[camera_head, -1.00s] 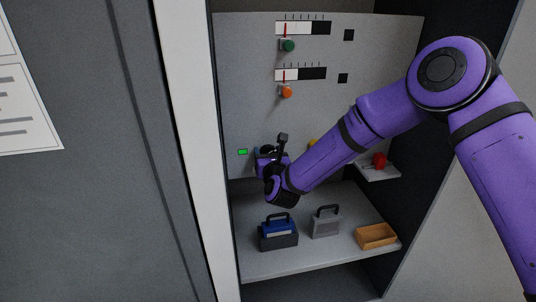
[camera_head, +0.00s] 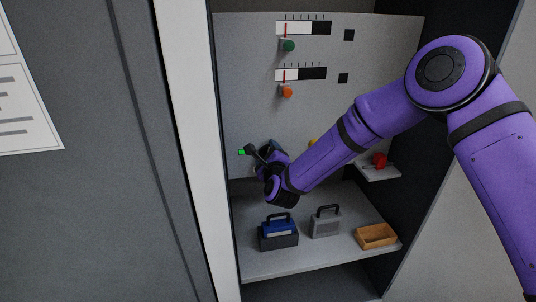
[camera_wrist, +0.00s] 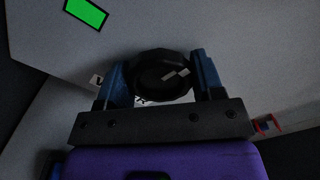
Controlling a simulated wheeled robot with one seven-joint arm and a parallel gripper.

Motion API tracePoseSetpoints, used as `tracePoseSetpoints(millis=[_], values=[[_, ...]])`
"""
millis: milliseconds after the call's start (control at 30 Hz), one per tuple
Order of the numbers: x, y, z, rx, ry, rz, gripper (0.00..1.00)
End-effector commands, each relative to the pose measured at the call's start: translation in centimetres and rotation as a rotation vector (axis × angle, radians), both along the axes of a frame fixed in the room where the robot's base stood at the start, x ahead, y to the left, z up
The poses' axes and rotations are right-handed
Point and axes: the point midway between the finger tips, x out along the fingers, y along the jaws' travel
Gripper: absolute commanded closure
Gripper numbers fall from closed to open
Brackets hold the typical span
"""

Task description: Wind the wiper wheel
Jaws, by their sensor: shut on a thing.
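The wiper wheel is a dark round knob on the grey panel (camera_wrist: 225,45). In the wrist view the wheel (camera_wrist: 152,78) sits between the two blue fingers of my gripper (camera_wrist: 160,82), which is shut on it. Small pale marks show on its face. In the head view my gripper (camera_head: 270,158) is at the lower left of the panel, and it hides the wheel.
A lit green rectangle (camera_wrist: 87,11) is beside the wheel. Above are a green knob (camera_head: 289,46) and an orange knob (camera_head: 287,91) below gauges. A red object (camera_head: 379,160) is on a small ledge. Below, a shelf (camera_head: 300,258) holds a blue-and-dark case (camera_head: 278,236), a grey case (camera_head: 326,223) and an orange tray (camera_head: 376,239).

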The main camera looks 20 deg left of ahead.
Motion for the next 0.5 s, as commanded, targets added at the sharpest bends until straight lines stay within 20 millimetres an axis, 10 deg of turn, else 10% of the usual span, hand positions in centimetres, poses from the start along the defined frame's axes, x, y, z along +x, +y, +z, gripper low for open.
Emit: tracePoseSetpoints(millis=[500], values=[[-0.04,-0.03,-0.13,-0.421,-0.255,0.0,0.62]])
